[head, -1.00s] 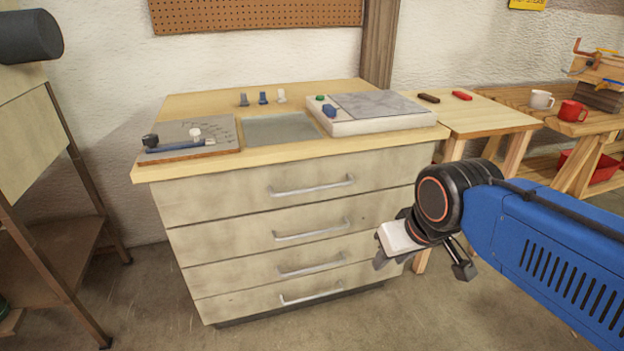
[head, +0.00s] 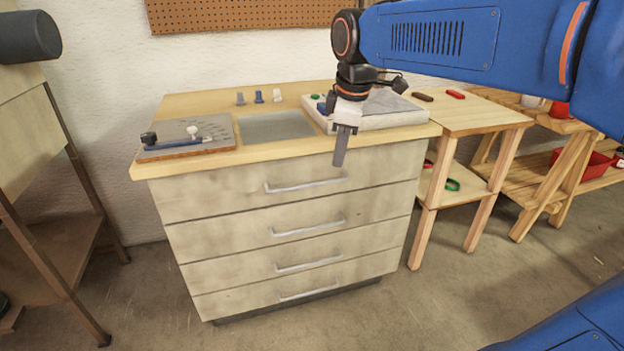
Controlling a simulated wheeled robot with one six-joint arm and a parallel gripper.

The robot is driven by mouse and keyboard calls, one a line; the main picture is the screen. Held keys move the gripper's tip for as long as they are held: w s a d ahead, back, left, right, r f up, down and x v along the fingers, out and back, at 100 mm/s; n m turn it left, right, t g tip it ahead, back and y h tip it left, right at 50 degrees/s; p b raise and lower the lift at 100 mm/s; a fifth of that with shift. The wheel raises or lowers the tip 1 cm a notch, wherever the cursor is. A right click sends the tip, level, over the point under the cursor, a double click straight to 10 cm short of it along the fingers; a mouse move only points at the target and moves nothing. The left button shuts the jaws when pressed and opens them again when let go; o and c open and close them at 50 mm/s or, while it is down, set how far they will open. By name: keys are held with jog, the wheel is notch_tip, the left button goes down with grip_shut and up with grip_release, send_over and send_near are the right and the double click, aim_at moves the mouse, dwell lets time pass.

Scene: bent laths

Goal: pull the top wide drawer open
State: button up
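The drawer unit has several stacked wide drawers with pale fronts, all closed. The top wide drawer (head: 222,193) has a silver bar handle (head: 305,186). My gripper (head: 340,160) points down in front of the unit's top edge, above and to the right of the handle's middle. Its fingertips look a little above the right end of the handle and apart from it, though the depth is hard to judge. The fingers overlap in this view, so I cannot see a gap between them. Nothing shows held in them.
On the wooden top (head: 290,150) are a clipped board (head: 185,138), a grey inset mat (head: 275,126), small pegs (head: 260,96) and a grey-topped box (head: 390,118) behind my gripper. A side table (head: 480,115) stands right. Floor in front is clear.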

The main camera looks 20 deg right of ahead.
aim_at(311, 184)
jog(key=w+a+r+n, duration=0.3)
jog(key=w+n, duration=0.3)
jog(key=w, duration=0.3)
jog(key=shift+g, duration=0.4)
jog(key=w+f, duration=0.1)
jog(key=f, duration=0.4)
jog(key=w+f, duration=0.1)
jog(key=f, duration=0.5)
jog(key=w+f, duration=0.1)
jog(key=f, duration=0.5)
jog(key=shift+w, duration=0.1)
grip_shut()
